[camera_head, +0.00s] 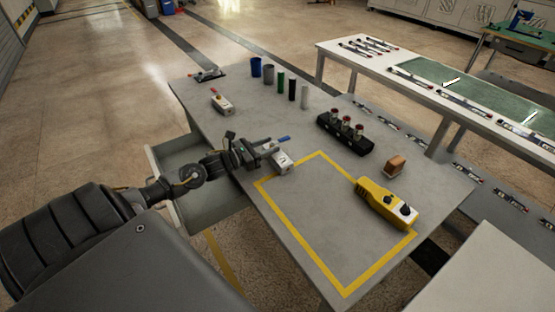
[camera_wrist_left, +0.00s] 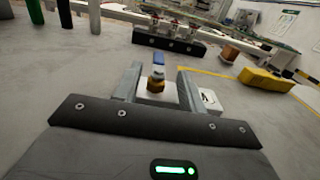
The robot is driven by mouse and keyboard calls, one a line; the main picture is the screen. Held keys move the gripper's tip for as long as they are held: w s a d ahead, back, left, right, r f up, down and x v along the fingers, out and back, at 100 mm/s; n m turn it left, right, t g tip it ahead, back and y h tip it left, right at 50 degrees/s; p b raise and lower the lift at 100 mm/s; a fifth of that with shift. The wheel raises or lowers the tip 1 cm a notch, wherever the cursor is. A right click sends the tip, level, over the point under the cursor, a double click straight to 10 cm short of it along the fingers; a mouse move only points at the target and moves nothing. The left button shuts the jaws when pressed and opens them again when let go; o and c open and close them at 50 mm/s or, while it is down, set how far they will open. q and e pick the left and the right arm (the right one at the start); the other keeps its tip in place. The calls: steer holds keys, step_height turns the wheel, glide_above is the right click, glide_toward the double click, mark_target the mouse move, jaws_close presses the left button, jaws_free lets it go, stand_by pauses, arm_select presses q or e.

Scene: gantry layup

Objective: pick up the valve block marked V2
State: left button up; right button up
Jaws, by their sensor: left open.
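A white valve block (camera_head: 281,163) with a blue lever stands on the grey table, by the left corner of the yellow outline. Its mark is too small to read surely. My left gripper (camera_head: 268,152) is open right at this block, partly covering it. A second white block (camera_head: 222,105) with a red-orange part stands farther back. My right gripper is out of view.
Several cylinders (camera_head: 280,82) stand along the table's back. A black rack (camera_head: 344,137) with brownish-red tops, a brown block (camera_head: 396,165) and a yellow control box (camera_head: 386,203) lie to the right. The yellow-outlined area (camera_head: 320,215) is mostly bare. An open drawer (camera_head: 212,202) juts out left.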

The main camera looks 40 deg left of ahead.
mark_target(278, 140)
arm_select(q)
steer(key=shift+w, duration=0.1)
steer(key=b+x, duration=0.1)
steer(key=x, duration=0.3)
steer(key=shift+w+r, duration=0.1)
steer(key=shift+w, duration=0.15)
steer(key=shift+w+d, duration=0.1)
steer(key=shift+w, duration=0.15)
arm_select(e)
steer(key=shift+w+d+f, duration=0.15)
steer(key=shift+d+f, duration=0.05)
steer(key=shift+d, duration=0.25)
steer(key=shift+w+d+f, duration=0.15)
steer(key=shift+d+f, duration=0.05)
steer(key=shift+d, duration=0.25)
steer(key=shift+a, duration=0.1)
arm_select(q)
steer(key=shift+r, duration=0.1)
jaws_close()
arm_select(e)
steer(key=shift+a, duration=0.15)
